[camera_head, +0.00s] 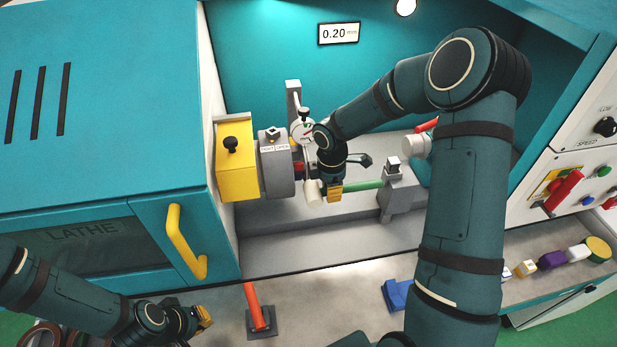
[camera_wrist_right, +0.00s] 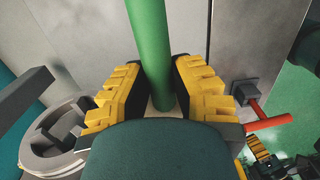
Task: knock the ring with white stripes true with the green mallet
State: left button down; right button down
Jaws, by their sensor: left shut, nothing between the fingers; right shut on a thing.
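My right gripper (camera_head: 335,192) is shut on the green handle (camera_head: 362,185) of the mallet, beside the lathe chuck. Its white head (camera_head: 313,192) is close in front of the chuck (camera_head: 275,165). In the right wrist view the green handle (camera_wrist_right: 151,50) runs between the yellow fingers of my right gripper (camera_wrist_right: 157,95). The ring with white stripes is not clearly made out; the mallet head and my right arm cover the area in front of the chuck. My left gripper (camera_head: 204,317) is shut and empty at the lower left, in front of the lathe.
A dial gauge (camera_head: 303,131) stands over the chuck's front. The display (camera_head: 338,33) reads 0.20 mm. A white-headed, red-handled tool (camera_head: 415,145) is near the tailstock (camera_head: 400,190). Several coloured cylinders (camera_head: 551,260) lie in the right tray.

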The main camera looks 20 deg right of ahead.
pick_arm(q)
jog(key=shift+f+b, duration=0.45)
jog(key=shift+f, duration=0.05)
pick_arm(e)
jog(key=shift+s+a, duration=0.3)
jog(key=shift+s, duration=0.8)
jog(key=shift+s+a, duration=0.25)
jog(key=shift+s, duration=0.8)
